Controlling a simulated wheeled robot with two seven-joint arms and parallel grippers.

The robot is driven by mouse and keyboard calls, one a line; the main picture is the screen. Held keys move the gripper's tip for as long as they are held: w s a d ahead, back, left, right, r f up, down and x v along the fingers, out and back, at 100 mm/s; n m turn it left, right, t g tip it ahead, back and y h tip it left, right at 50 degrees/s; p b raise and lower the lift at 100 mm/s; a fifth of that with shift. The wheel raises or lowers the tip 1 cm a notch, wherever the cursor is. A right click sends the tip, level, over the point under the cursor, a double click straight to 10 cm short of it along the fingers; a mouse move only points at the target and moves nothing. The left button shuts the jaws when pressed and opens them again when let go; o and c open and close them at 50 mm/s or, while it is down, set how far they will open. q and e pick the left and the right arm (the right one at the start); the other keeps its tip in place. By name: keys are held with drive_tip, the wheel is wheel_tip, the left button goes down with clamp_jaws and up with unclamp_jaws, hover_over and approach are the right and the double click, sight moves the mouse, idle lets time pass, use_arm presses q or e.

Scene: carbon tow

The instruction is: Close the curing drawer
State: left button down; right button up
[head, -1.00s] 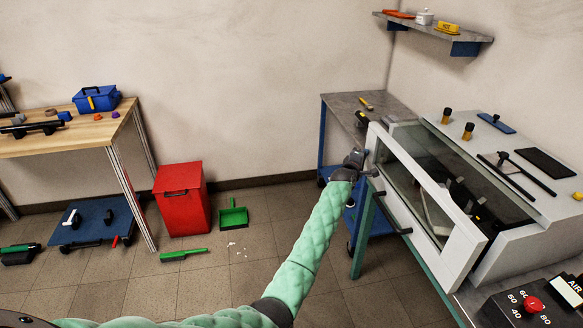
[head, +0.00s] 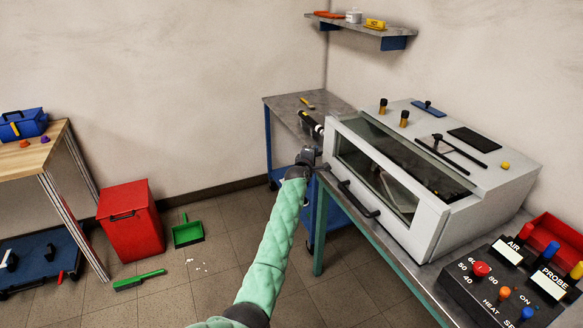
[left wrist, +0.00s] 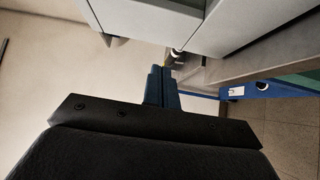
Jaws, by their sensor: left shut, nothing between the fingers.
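The curing drawer's pale front frame (head: 431,226) has a glass window and a black bar handle (head: 358,200). It sits close against the grey curing box (head: 490,200), with no clear gap at its right end. A dark glassy strip shows behind its top rim. My left gripper (head: 309,156) is shut and empty, just left of the drawer front's left end; I cannot tell whether it touches. In the left wrist view the shut fingers (left wrist: 161,84) point toward the underside of a pale box part (left wrist: 150,14). My right gripper is not in view.
A control box (head: 500,285) with coloured knobs and a red bin (head: 557,240) stand on the bench at right. A small grey table (head: 285,102) with tools stands behind my gripper. A red waste bin (head: 130,232) and green dustpan (head: 188,232) are on the floor.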

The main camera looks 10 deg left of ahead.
use_arm(q)
drive_tip(key=s+a+r+m+g+b, duration=0.1)
drive_tip(key=s+m+g, duration=0.3)
drive_tip(key=s+m, duration=0.75)
drive_tip(key=s+a+r+m+g+b, duration=0.15)
drive_tip(key=s+m+g, duration=0.25)
drive_tip(key=s, duration=1.4)
drive_tip(key=s+a+f+g, duration=0.1)
drive_tip(key=s+f, duration=0.7)
drive_tip(key=s, duration=0.8)
drive_tip(key=s+a+f+m+g+y, duration=0.1)
drive_tip(key=s+f+g, duration=0.3)
drive_tip(key=s, duration=1.3)
drive_tip(key=s+a+f+m+g+y, duration=0.1)
drive_tip(key=s+f+g, duration=0.1)
drive_tip(key=s+f, duration=0.9)
drive_tip(key=s+p, duration=0.1)
drive_tip(key=s, duration=0.4)
drive_tip(key=shift+s+a+f+g, duration=0.2)
drive_tip(key=shift+s+f+g, duration=0.15)
drive_tip(key=shift+f+g, duration=0.05)
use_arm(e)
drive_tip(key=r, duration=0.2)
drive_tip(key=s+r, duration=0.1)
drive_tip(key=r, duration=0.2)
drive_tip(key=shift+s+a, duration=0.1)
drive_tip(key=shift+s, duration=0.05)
use_arm(q)
drive_tip(key=shift+m, duration=0.25)
